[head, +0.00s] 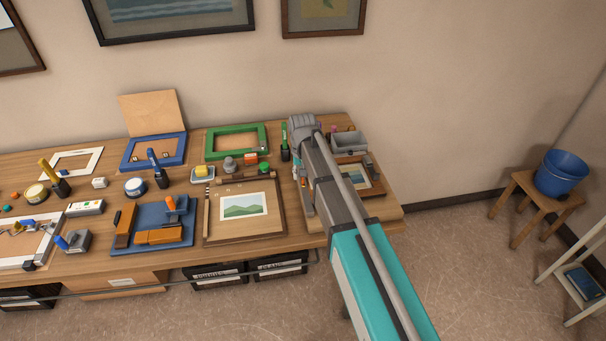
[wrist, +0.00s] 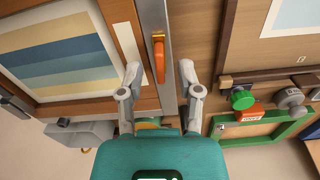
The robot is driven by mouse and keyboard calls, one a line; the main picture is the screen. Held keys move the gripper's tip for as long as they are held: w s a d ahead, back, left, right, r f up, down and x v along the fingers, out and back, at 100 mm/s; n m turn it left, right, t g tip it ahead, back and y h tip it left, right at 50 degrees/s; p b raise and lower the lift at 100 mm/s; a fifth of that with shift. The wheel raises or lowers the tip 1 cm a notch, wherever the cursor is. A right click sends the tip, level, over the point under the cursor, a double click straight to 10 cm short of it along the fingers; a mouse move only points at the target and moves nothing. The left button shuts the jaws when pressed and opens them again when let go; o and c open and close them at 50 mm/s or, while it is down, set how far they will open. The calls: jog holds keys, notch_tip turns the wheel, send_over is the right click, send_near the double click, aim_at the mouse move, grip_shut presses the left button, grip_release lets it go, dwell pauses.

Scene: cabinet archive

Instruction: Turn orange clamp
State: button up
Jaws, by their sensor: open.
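The orange clamp (wrist: 160,60) is a narrow orange lever with a brass-coloured end, on a grey metal strip (wrist: 169,90) in the wrist view. It lies lengthwise along the strip. My gripper (wrist: 160,69) is open, with one finger on each side of the clamp. A gap shows between the clamp and each finger, and nothing is held. I cannot tell how far above the strip the fingertips are.
A framed striped picture (wrist: 70,50) lies left of the strip. A green frame (wrist: 262,135), a green knob (wrist: 241,98) and a grey knob (wrist: 290,98) are at the right. In the head view a blue mat with orange-brown parts (head: 158,236) and a landscape board (head: 268,230) lie left of my arm.

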jog(key=shift+r+p, duration=2.75)
jog(key=shift+r, duration=0.15)
jog(key=shift+f, duration=0.2)
